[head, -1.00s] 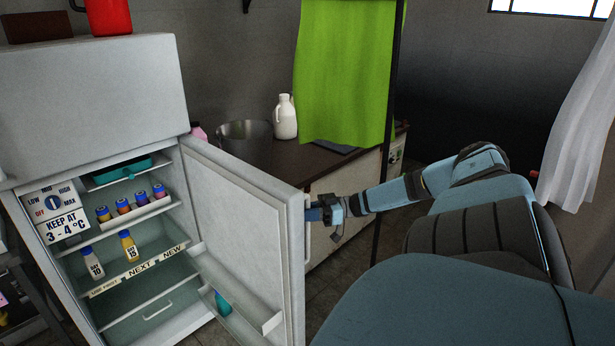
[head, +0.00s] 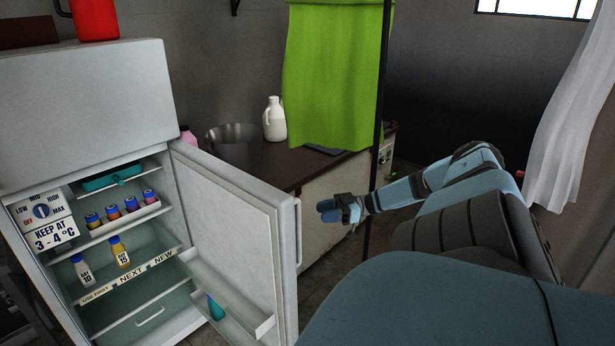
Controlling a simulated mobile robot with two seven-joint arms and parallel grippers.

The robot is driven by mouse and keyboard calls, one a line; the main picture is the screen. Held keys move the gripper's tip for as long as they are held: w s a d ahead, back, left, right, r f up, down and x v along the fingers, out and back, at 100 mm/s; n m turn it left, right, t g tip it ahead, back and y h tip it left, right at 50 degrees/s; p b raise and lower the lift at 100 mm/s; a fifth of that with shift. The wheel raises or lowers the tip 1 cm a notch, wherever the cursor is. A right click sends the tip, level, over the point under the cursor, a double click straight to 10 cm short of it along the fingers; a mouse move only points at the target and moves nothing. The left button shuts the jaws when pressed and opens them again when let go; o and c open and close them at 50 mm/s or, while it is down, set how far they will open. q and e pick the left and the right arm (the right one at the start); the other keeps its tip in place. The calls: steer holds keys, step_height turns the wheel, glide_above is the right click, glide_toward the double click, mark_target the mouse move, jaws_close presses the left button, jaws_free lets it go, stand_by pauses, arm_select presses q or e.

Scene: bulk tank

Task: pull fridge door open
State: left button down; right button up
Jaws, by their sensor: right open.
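The fridge (head: 85,105) is white and stands at the left in the head view. Its lower door (head: 232,222) stands wide open, swung out to the right, with its inner side and door shelf facing me. The door handle (head: 299,232) shows as a thin white bar on the door's right edge. My right gripper (head: 325,211) is open and empty, a little to the right of the handle and apart from it. My left gripper is not in view.
Inside are several small vials (head: 121,212), two bottles and a teal tray (head: 112,178). A counter (head: 285,168) with a steel pot (head: 234,143) and a white jug (head: 274,120) stands behind the door. A green curtain (head: 333,75) and dark pole are near my right arm.

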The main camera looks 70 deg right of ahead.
steer(key=v, duration=0.5)
stand_by(0.5)
